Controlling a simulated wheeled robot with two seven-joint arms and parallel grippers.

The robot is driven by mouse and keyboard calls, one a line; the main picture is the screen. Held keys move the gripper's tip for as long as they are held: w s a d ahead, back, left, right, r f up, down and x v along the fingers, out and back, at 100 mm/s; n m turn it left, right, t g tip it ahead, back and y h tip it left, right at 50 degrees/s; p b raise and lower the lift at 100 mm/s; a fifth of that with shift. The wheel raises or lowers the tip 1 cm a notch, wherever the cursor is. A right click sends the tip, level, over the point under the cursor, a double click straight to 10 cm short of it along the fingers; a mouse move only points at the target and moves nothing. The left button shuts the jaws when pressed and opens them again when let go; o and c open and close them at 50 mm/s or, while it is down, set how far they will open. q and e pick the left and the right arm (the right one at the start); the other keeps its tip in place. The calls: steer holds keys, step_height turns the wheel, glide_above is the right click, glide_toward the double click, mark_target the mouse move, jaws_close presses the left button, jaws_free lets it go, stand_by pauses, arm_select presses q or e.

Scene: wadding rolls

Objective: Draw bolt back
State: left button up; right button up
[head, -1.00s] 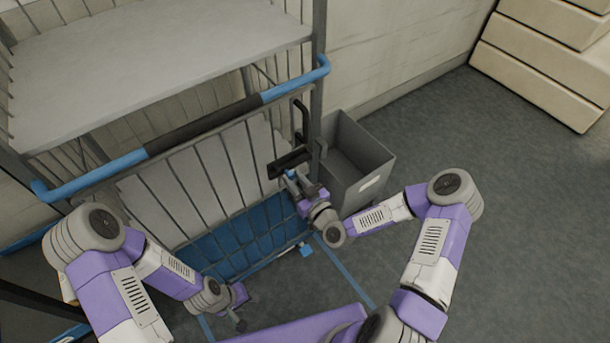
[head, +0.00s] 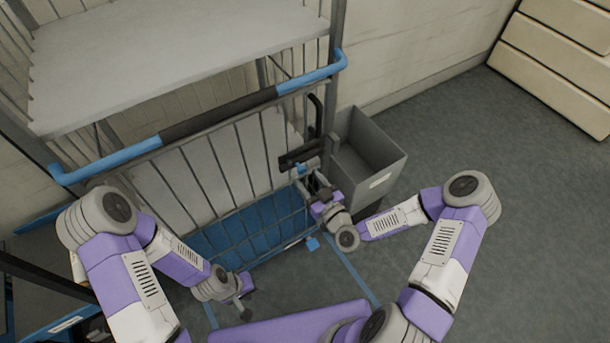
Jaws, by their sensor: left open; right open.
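A dark bolt-like fitting (head: 301,155) sits on the right front corner of the blue-handled wire cage trolley (head: 222,168), with a dark upright handle above it. My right gripper (head: 308,184) is just below this fitting, pointing up toward it, with its jaws open. Its fingers are small and dark here, and I cannot tell whether they touch the fitting. My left gripper (head: 247,299) is open and empty, low in front of the trolley near the floor, well apart from the fitting.
A grey open bin (head: 382,172) stands right beside the trolley, close to my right gripper. A pale shelf (head: 165,52) spans the trolley's top. Grey floor (head: 530,210) is clear on the right.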

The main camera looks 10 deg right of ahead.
steer(key=v, duration=0.5)
stand_by(0.4)
steer(key=s+a+f+g+y, duration=0.1)
steer(key=s+a+f+g, duration=0.3)
steer(key=f, duration=0.3)
steer(key=s+f+m+g+h, duration=0.3)
steer(key=s+f+m+g, duration=0.3)
steer(key=s+f+g, duration=0.4)
steer(key=s+g, duration=0.2)
steer(key=s, duration=0.2)
steer(key=shift+a+f+m+g, duration=0.25)
steer(key=shift+f+m+g, duration=0.05)
steer(key=shift+f+m, duration=0.1)
stand_by(0.4)
